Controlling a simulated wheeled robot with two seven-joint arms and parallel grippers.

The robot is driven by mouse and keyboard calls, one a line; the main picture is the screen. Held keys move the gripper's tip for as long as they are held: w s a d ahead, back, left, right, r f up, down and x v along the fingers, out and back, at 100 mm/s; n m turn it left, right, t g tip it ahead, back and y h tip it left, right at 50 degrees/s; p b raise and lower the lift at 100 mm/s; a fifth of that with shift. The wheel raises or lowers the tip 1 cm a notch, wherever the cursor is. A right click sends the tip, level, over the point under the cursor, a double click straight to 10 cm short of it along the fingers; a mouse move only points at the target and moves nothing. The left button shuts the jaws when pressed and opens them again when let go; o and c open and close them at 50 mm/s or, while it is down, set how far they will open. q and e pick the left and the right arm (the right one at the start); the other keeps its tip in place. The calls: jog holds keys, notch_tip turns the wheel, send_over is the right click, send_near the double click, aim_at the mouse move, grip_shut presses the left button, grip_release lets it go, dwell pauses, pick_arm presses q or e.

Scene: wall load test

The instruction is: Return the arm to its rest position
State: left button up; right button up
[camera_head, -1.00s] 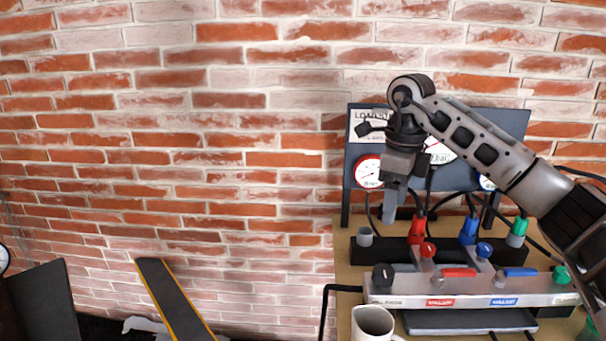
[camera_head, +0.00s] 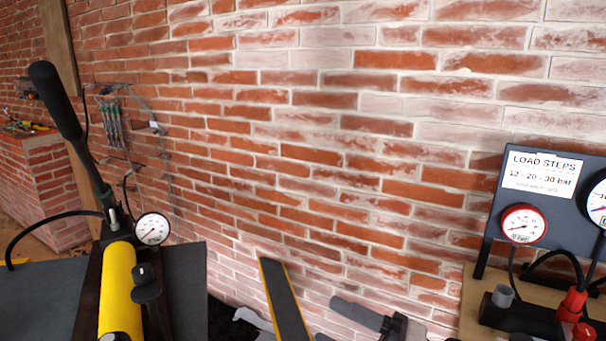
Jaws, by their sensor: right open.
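My right gripper (camera_head: 345,307) shows low at the bottom edge, just right of the middle, in the head view. Its grey fingers point to the left, in front of the brick wall. I see no object between the fingers, and it is open. The rest of my right arm is cut off by the bottom edge. The gripper is apart from the load-step panel (camera_head: 477,240), which stands to its right. My left gripper is not in view.
A yellow cylinder (camera_head: 118,290) with a black-handled lever (camera_head: 57,100) and a gauge (camera_head: 153,229) stands at the left. A dark plank with yellow edges (camera_head: 285,300) is between it and my gripper. A red-rimmed gauge (camera_head: 524,224) is on the panel.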

jog(key=s+d+f+m+h, duration=0.3)
jog(key=s+f+m+h, duration=0.1)
jog(key=f+m, duration=0.3)
jog(key=s+d+f+m+t+h, duration=0.1)
jog(key=s+d+f+m+h, duration=0.2)
jog(key=s+f+m+h, duration=0.2)
jog(key=s+d+f+m+t+h, duration=0.1)
jog(key=s+d+f+m+h, duration=0.2)
jog(key=f+m+h, duration=0.3)
notch_tip(320, 180, down, 5)
jog(key=s+m, duration=0.1)
jog(key=m, duration=0.8)
jog(key=shift+s+f+m+h, duration=0.2)
jog(key=shift+s+m+h, duration=0.15)
jog(key=shift+m+h, duration=0.05)
